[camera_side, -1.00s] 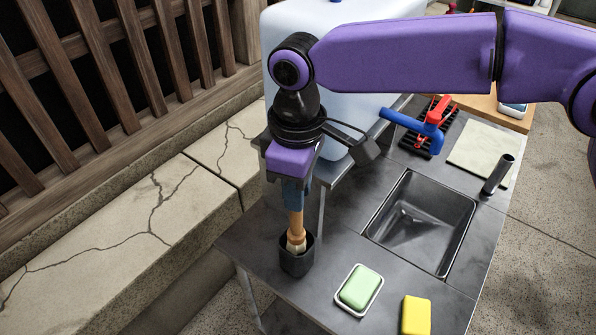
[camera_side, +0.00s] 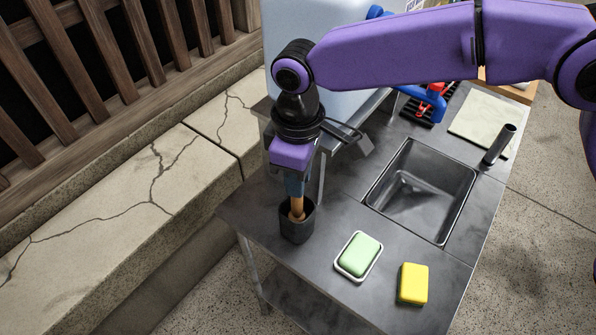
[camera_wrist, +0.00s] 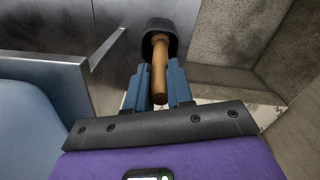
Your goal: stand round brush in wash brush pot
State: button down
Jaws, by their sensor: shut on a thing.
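The round brush has an orange-brown wooden handle (camera_side: 297,205). It stands roughly upright with its lower end inside the dark wash brush pot (camera_side: 297,228), near the left corner of the metal counter. My gripper (camera_side: 295,186) is directly above the pot, its blue fingers shut on the handle. In the wrist view the brush (camera_wrist: 159,70) lies between the blue fingers (camera_wrist: 158,88) and reaches into the dark pot (camera_wrist: 163,32). The pot wall hides the brush's lower end, so I cannot tell whether it touches the bottom.
A green soap in a white dish (camera_side: 358,257) and a yellow sponge (camera_side: 413,283) lie right of the pot. A sink (camera_side: 425,190) with a faucet (camera_side: 499,145) is behind them. A large pale-blue container (camera_side: 325,65) stands behind my gripper.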

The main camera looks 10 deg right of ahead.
jog(key=shift+f, duration=0.6)
dwell(0.5)
jog(key=c, duration=0.9)
grip_release()
notch_tip(320, 180, up, 14)
dwell(0.4)
dwell(0.4)
jog(key=s+d+f, duration=0.2)
jog(key=s+d, duration=0.4)
jog(key=d, duration=0.8)
jog(key=s+d+f, duration=0.3)
jog(key=s+d, duration=0.4)
jog(key=d, duration=0.8)
jog(key=s+d+f, duration=0.3)
jog(key=s+d, duration=0.3)
jog(key=d, duration=0.8)
jog(key=shift+s+d+f, duration=0.15)
jog(key=shift+s+f, duration=0.05)
jog(key=shift+s, duration=0.1)
